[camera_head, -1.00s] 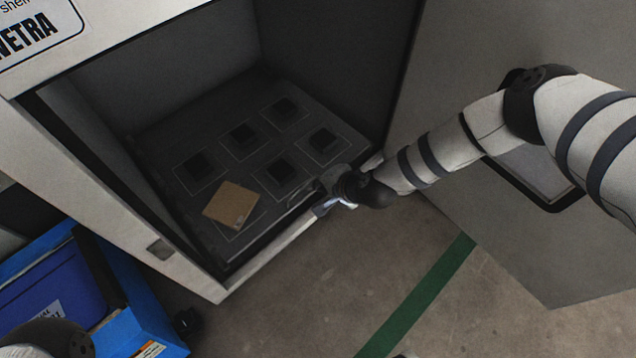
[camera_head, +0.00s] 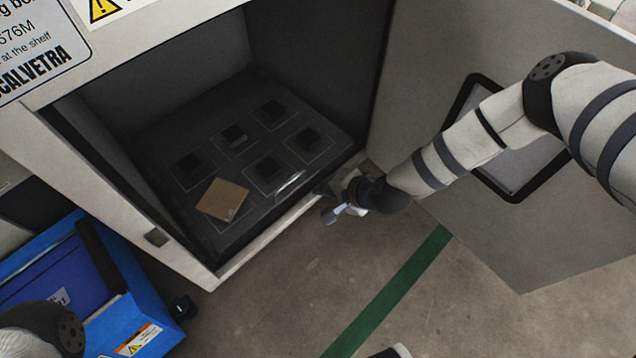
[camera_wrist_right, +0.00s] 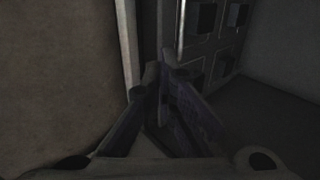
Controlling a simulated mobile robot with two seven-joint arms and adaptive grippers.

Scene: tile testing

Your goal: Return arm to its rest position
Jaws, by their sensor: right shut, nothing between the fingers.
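My right arm (camera_head: 470,140) reaches in from the right in the head view. Its right gripper (camera_head: 330,205) is shut and empty, just outside the front sill of the open cabinet. In the right wrist view the right gripper's fingers (camera_wrist_right: 155,85) come together, with the cabinet edge beyond them. A tan square tile (camera_head: 223,200) lies inside the cabinet on the dark floor panel, at its front left, apart from the gripper. Part of my left arm shows at the bottom left corner; its gripper is out of view.
The cabinet (camera_head: 110,200) has a dark floor with several square pads. Its open door (camera_head: 440,225) stands to the right, behind my right arm. A blue crate (camera_head: 135,320) stands at the lower left. The concrete floor (camera_head: 300,310) with a green stripe (camera_head: 395,285) is clear in front.

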